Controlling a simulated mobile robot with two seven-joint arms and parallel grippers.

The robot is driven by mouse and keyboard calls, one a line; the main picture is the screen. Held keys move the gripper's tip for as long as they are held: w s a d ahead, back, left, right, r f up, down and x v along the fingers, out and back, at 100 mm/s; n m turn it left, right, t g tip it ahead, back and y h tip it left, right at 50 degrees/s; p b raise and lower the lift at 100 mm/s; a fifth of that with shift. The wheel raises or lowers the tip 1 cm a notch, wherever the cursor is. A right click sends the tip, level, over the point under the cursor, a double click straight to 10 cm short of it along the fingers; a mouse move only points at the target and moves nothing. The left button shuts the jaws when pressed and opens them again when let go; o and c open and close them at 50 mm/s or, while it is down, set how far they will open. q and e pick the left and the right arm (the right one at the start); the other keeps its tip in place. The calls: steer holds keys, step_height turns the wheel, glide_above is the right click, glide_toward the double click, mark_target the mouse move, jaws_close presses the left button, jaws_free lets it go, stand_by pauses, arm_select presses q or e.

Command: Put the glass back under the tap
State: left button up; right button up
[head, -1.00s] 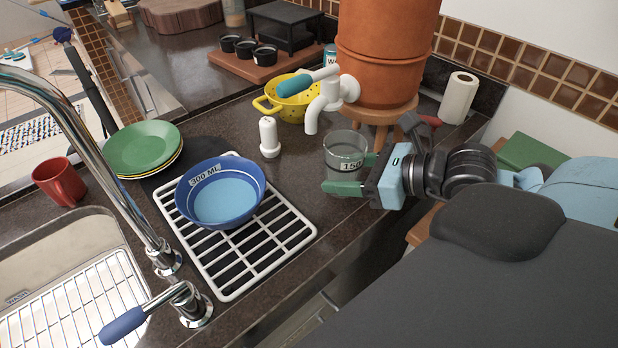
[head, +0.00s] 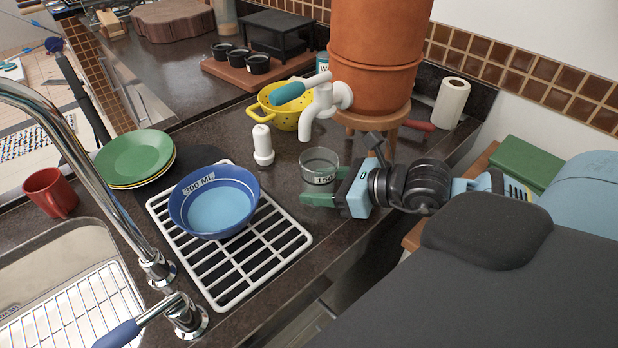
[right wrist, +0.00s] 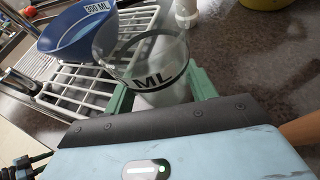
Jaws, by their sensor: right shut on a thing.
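The clear glass (head: 320,165) with a dark-lettered label stands upright between the green fingers of my right gripper (head: 322,198), which is shut on it. In the right wrist view the glass (right wrist: 142,55) also sits between the fingers (right wrist: 160,100), its label showing "ML". The white tap (head: 318,108) with a teal handle is on the terracotta water pot (head: 376,60), behind the glass and slightly above it. The glass is in front of the spout, not directly beneath it. I cannot tell whether its base touches the counter. My left gripper is not in view.
A blue bowl marked 300 ML (head: 214,205) sits on a white rack (head: 245,282) to the left. A white bottle-like object (head: 262,146) stands left of the glass. A yellow colander (head: 283,108) is behind the tap, and a wooden stool (head: 372,122) bears the pot.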

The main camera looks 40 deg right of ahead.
steer(key=shift+w+a+r, duration=0.1)
steer(key=shift+w+a, duration=0.05)
steer(key=shift+w, duration=1.8)
steer(key=shift+s+f, duration=0.1)
steer(key=shift+f, duration=0.55)
steer(key=shift+f, duration=0.15)
steer(key=o, duration=1.2)
